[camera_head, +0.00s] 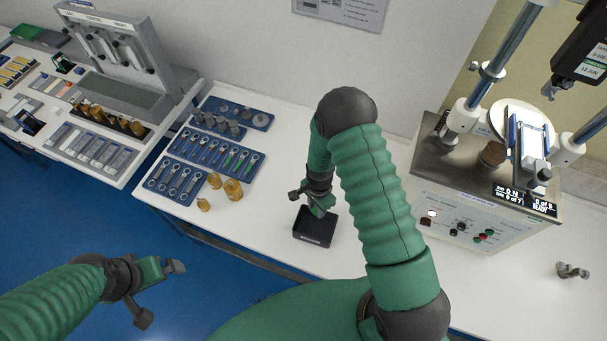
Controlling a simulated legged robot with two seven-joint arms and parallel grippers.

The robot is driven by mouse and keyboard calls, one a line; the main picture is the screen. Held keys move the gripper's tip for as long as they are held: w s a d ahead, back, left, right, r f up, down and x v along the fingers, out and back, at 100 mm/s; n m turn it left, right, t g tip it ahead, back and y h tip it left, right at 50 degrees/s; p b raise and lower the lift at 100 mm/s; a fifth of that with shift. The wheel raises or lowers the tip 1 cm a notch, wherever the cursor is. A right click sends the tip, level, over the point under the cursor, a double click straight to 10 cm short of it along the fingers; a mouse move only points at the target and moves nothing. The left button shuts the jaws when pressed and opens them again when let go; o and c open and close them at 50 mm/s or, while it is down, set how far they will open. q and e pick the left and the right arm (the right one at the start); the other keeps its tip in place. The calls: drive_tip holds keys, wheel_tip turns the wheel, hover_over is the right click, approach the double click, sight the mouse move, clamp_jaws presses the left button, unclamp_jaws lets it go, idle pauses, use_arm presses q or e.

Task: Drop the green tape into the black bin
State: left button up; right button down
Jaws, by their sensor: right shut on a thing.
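The black bin (314,232) is a small dark open box on the white table, in the middle of the view. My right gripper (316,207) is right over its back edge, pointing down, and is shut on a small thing. The thing is mostly hidden by the gripper; a bit of green shows there, which I take to be the green tape (322,209). I cannot tell whether it touches the bin. My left gripper (160,293) is open and empty, above the blue floor at lower left.
Blue trays (181,189) of tools and weights lie left of the bin, with several brass weights (233,190) beside them. A small metal part (571,271) lies at far right. White table around the bin is clear.

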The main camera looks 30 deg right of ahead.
drive_tip(key=shift+w+a+f, duration=0.1)
drive_tip(key=shift+w+f, duration=0.05)
drive_tip(key=shift+w, duration=0.05)
drive_tip(key=f+b, duration=0.2)
drive_tip(key=s+f+b, duration=0.1)
drive_tip(key=f+b, duration=0.1)
drive_tip(key=f, duration=0.1)
drive_tip(key=shift+s+f+b, duration=0.1)
drive_tip(key=shift+s+b, duration=0.05)
drive_tip(key=shift+b, duration=0.15)
drive_tip(key=c, duration=1.5)
unclamp_jaws()
drive_tip(key=o, duration=0.6)
drive_tip(key=shift+s+a+r, duration=0.1)
drive_tip(key=shift+s+r, duration=0.25)
drive_tip(key=shift+s, duration=0.05)
drive_tip(key=shift+c, duration=0.2)
use_arm(q)
wheel_tip(320, 180, down, 6)
drive_tip(key=s+b, duration=0.2)
drive_tip(key=shift+a+f, duration=0.2)
drive_tip(key=shift+a, duration=0.1)
use_arm(e)
wheel_tip(320, 180, up, 17)
drive_tip(key=shift+w+f, duration=0.2)
drive_tip(key=shift+w, duration=0.05)
